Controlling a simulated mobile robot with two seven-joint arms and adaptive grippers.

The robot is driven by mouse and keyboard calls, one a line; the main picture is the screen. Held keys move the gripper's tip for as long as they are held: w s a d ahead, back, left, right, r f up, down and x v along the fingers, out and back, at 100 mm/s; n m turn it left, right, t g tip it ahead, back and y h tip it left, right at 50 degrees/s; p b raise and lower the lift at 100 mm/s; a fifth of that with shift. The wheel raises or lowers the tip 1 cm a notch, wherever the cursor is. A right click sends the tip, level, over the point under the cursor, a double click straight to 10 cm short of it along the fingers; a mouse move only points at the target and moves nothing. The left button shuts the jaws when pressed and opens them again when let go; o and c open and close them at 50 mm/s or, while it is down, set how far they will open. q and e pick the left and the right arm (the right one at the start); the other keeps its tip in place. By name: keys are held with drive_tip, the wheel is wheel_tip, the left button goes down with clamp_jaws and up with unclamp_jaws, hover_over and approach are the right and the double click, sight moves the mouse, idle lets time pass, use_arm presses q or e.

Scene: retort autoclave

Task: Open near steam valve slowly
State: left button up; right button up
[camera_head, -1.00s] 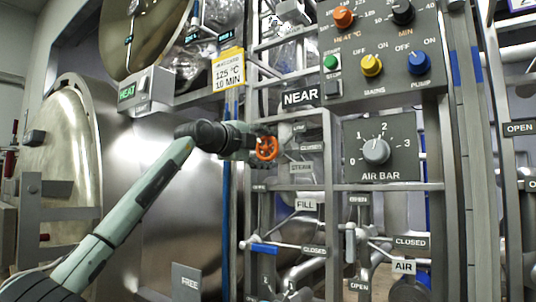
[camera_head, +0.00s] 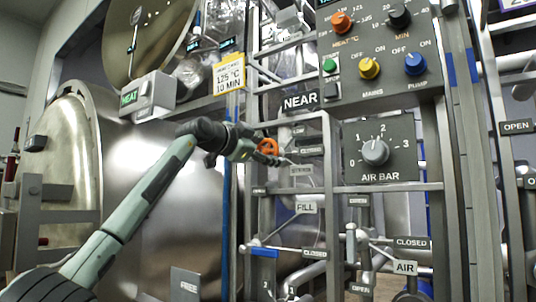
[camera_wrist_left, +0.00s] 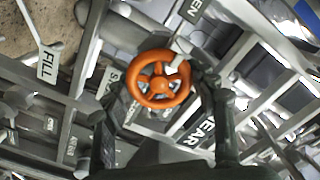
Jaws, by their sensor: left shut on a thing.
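The near steam valve is an orange handwheel (camera_head: 269,146) below the NEAR label in the head view. In the left wrist view the orange wheel (camera_wrist_left: 146,97) sits in the middle, with its spokes and hub showing. My left gripper (camera_head: 268,156) is at the wheel, its dark fingers partly covering it in the head view. In the left wrist view the fingers lie on either side of the wheel, and the gripper is shut on it. The valve's stem behind the wheel is mostly hidden. My right gripper is out of view.
The NEAR label (camera_head: 300,101) is above the wheel, and the AIR BAR dial (camera_head: 374,152) is to its right. A FILL label (camera_head: 306,208) and pipe frames are below. The large steel vessel (camera_head: 150,190) stands to the left, behind my arm.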

use_arm(q)
drive_tip(key=shift+n, duration=0.3)
idle(0.4)
drive_tip(key=o, duration=1.2)
drive_tip(key=v, duration=1.2)
